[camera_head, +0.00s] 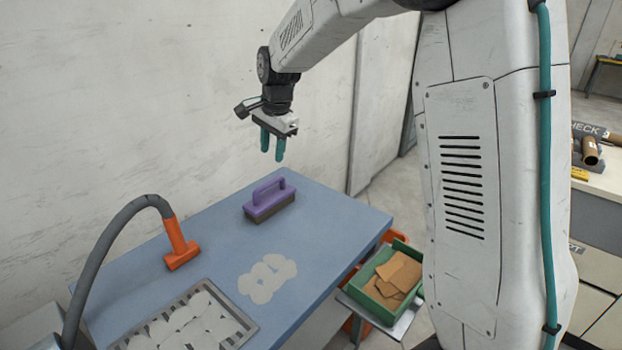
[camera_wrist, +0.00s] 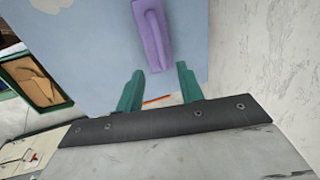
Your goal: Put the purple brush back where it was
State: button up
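The purple brush (camera_head: 268,199) stands bristles down, handle up, near the far end of the blue table (camera_head: 330,222). It also shows at the top of the wrist view (camera_wrist: 152,35), beyond the fingertips. My gripper (camera_head: 272,157) hangs above the table, up and slightly behind the brush in the head view, and touches nothing. Its two teal fingers, seen in the wrist view (camera_wrist: 160,76), are apart with nothing between them.
An orange nozzle (camera_head: 180,247) on a grey hose stands at the table's left. A grey tray (camera_head: 240,322) of white pieces and a pale patch (camera_head: 267,278) lie nearer. A green box (camera_head: 367,296) with brown pieces stands right of the table. A wall runs behind.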

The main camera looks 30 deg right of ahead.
jog(key=s+d+r+n, duration=0.1)
jog(key=s+r+n, duration=0.25)
jog(key=s, duration=0.65)
jog(key=s+r+n, duration=0.3)
jog(key=s+r, duration=0.1)
jog(key=s, duration=0.7)
jog(key=s+f+n, duration=0.3)
jog(key=s+n, duration=0.4)
jog(key=s, duration=1.2)
jog(key=shift+d+g+h, duration=0.4)
jog(key=shift+d, duration=0.05)
jog(key=shift+f, duration=0.1)
